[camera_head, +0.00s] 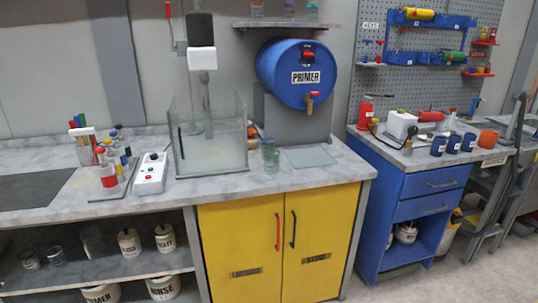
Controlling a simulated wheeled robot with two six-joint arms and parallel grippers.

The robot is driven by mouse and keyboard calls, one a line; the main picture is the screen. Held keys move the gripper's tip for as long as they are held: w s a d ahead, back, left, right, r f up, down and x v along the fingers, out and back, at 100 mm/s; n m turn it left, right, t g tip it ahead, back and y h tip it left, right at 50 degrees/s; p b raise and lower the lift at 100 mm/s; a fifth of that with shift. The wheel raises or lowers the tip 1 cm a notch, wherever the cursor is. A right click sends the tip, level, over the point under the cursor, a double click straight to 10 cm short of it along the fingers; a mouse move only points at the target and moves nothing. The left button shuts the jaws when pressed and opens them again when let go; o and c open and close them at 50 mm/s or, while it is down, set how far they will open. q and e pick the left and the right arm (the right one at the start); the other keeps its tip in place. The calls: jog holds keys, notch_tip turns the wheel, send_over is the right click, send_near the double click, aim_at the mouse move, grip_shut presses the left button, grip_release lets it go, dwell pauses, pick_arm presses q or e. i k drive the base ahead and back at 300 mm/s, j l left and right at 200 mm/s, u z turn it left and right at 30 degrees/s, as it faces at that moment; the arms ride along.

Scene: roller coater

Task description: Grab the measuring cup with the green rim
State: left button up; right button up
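A clear cup with a greenish tint and rim (270,157) stands upright on the grey marbled counter, below and left of the blue drum's tap. Small clear cups stand on the high wall shelf: a left one with a greenish tint (257,9), a middle purplish one (290,9) and a right one with a teal tint (312,12). They are too small for me to tell their rim colours surely. Neither of my grippers is in view, and nothing is held in this view.
A clear-walled machine (210,150) stands left of the counter cup, and a blue PRIMER drum (297,72) stands behind it. A flat grey plate (310,156) lies to its right. A white switch box (151,173) is farther left. Yellow cabinet doors (240,240) are below, shut.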

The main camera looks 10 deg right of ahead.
aim_at(272, 162)
jog(key=i+l, duration=0.7)
jog(key=l, duration=0.2)
